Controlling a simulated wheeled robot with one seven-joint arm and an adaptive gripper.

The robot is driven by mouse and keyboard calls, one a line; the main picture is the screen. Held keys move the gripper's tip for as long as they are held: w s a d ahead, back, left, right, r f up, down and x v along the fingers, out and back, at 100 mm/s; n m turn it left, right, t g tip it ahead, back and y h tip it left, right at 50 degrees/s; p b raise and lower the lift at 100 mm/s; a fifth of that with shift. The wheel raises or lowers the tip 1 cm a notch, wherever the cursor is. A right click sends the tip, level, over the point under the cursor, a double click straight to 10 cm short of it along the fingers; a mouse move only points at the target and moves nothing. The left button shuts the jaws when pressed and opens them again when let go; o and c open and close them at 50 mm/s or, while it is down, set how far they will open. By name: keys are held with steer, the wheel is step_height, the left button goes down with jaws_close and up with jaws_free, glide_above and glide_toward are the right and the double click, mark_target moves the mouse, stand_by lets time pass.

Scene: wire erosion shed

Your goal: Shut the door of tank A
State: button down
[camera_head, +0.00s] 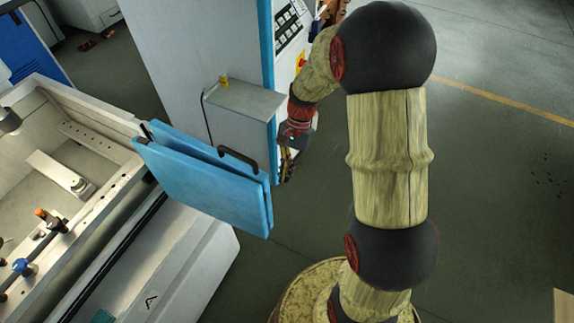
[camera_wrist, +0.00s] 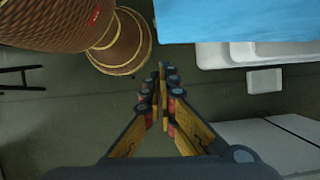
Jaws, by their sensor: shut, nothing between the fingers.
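The tank (camera_head: 95,142) is an open metal basin at the left, with fixtures inside. Its blue door (camera_head: 205,185) stands open, swung out to the right from the tank's corner. A black bar handle (camera_head: 238,158) sits along the door's top edge. My gripper (camera_head: 287,172) is just right of the door's free end, partly hidden by my arm's wrist; I cannot tell whether it touches. In the wrist view my gripper (camera_wrist: 163,92) has its fingers together and empty. A blue panel (camera_wrist: 235,18) there, likely the door, lies up and right of the fingertips.
A tall white cabinet (camera_head: 190,55) with a blue edge and control panel stands behind the door. Grey floor (camera_head: 490,190) is open at the right. A blue-and-white unit (camera_head: 28,45) stands at the far left.

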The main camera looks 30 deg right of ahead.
steer(key=s+a+f, duration=0.3)
steer(key=a, duration=0.1)
steer(key=shift+a+f+b, duration=0.3)
steer(key=shift+f+b, duration=0.05)
steer(key=shift+s, duration=0.1)
